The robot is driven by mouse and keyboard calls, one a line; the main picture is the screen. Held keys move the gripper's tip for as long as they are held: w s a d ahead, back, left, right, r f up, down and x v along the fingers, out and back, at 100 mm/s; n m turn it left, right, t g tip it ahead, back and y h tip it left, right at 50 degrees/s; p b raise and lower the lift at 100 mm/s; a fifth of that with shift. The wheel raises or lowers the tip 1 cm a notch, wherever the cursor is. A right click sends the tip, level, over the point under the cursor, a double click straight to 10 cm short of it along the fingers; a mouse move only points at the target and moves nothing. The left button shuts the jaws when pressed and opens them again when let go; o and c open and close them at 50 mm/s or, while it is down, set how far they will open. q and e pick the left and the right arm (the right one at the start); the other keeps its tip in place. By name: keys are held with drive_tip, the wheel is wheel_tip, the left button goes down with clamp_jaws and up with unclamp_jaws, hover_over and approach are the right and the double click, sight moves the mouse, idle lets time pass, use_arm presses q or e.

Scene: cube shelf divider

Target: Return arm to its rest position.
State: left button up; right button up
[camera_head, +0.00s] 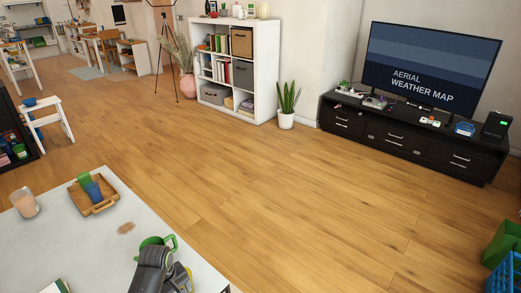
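One of my arms, which I take as the left, shows as dark grey links at the bottom edge, left of centre, over the white table (110,240). Its gripper end (160,268) is close to a green mug (168,241), which it partly hides. I cannot tell whether they touch or whether the fingers are open or shut. My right gripper is out of view. The white cube shelf (268,62) stands against the far wall, with books, boxes and baskets in its compartments.
On the table are a wooden tray (102,207) with blue and green cups, and a glass (25,205). A black TV cabinet (400,139) stands at the right. A potted plant (286,118) is beside the shelf. A blue crate (505,275) is bottom right. The middle floor is clear.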

use_arm(q)
drive_tip(key=s+a+f+m+p, duration=0.2)
drive_tip(key=s+a+f+m, duration=0.15)
drive_tip(key=s+f, duration=1.25)
drive_tip(key=s+f+m, duration=0.1)
drive_tip(key=s+f, duration=0.2)
drive_tip(key=s, duration=0.5)
drive_tip(key=s+a+f+m+p, duration=0.1)
drive_tip(key=s+f+m, duration=0.1)
drive_tip(key=s, duration=0.7)
drive_tip(key=s+a+f+m+y+p, duration=0.1)
drive_tip(key=s+f+m, duration=0.1)
drive_tip(key=s+f, duration=0.3)
drive_tip(key=s, duration=0.4)
drive_tip(key=shift+t, duration=0.4)
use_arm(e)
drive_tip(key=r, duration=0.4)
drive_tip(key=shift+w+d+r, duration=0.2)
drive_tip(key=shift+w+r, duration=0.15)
use_arm(q)
drive_tip(key=shift+a, duration=0.1)
